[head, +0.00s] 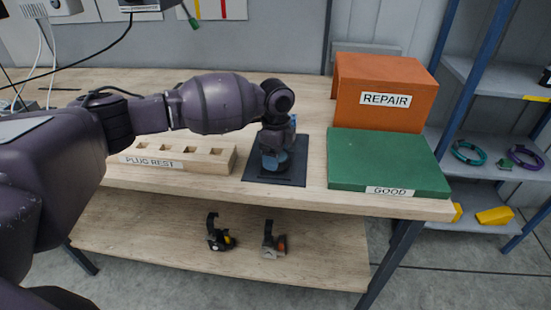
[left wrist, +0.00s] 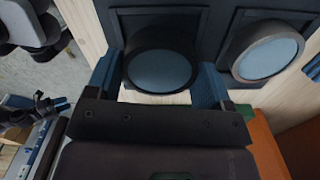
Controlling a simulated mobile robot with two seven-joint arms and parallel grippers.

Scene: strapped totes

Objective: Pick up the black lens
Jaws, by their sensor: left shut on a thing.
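The black lens (left wrist: 160,68) shows in the left wrist view as a dark round rim around a grey-blue disc, between my left gripper's blue-padded fingers. My left gripper (head: 276,158) is shut on it, low over the black mat (head: 258,176) on the bench. In the head view the gripper hides most of the lens. A second black-rimmed round piece with a pale blue face (left wrist: 268,56) lies to the right in the left wrist view. I cannot tell whether the held lens still touches what is beneath it.
The wooden PLUG REST block (head: 215,160) stands left of the mat. The green GOOD platform (head: 385,160) and orange REPAIR box (head: 385,80) stand to the right. Two small black devices (head: 218,235) (head: 273,242) sit on the lower shelf. A blue-framed rack (head: 480,100) stands at far right.

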